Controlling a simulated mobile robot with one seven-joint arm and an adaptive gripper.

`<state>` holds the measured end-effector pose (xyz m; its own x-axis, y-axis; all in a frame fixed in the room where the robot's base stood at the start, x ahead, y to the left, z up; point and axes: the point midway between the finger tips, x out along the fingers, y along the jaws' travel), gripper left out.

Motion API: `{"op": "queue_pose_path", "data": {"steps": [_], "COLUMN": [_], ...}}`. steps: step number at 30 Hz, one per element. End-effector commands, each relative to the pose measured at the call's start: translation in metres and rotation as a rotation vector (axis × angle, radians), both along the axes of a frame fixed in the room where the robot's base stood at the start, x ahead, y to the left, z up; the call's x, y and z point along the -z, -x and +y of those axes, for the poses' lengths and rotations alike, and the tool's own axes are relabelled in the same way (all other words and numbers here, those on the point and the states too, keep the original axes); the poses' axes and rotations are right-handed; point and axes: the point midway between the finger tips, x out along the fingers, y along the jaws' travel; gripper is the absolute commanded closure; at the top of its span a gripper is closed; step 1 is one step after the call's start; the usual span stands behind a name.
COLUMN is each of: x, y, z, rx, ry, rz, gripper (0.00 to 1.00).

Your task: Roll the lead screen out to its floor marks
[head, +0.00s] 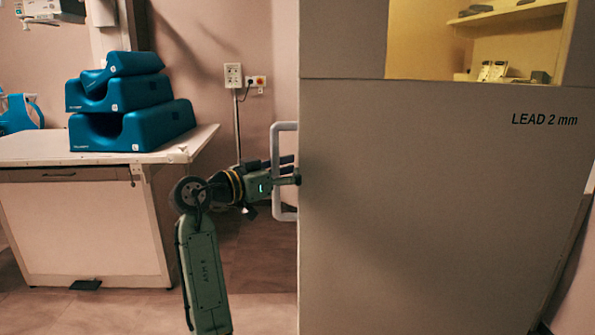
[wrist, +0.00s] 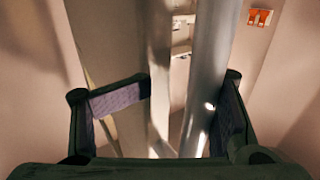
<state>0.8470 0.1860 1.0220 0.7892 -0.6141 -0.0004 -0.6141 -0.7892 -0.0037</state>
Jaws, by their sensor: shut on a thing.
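The lead screen (head: 430,200) is a tall grey panel with "LEAD 2 mm" printed on it, filling the right of the head view. A yellowish window (head: 425,40) is set in its upper part. A pale D-shaped handle (head: 285,127) sticks out from its left edge. My gripper (head: 284,176) is at the handle's upright bar, shut on it. In the wrist view the grey bar (wrist: 207,75) runs between the two fingers of my gripper (wrist: 180,105). The screen's foot is out of view, and I see no floor marks.
A white-topped cabinet (head: 80,225) with stacked blue foam cushions (head: 130,105) stands at the left. A wall socket (head: 233,76) is behind my gripper. Bare floor (head: 255,270) shows between cabinet and screen. Small items on a shelf show through the window.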

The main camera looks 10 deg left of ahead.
Motion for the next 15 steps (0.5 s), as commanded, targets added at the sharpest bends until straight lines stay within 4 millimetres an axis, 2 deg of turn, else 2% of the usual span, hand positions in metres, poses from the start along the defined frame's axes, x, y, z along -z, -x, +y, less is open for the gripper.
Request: {"op": "queue_pose_path", "data": {"steps": [1, 5, 15], "x": [0.003, 0.003, 0.005], "y": [0.01, 0.018, 0.036], "z": [0.007, 0.013, 0.027], "rx": [0.004, 0.003, 0.004], "ry": [0.001, 0.003, 0.006], "rz": [0.003, 0.003, 0.006], "gripper": [0.64, 0.62, 0.3]}}
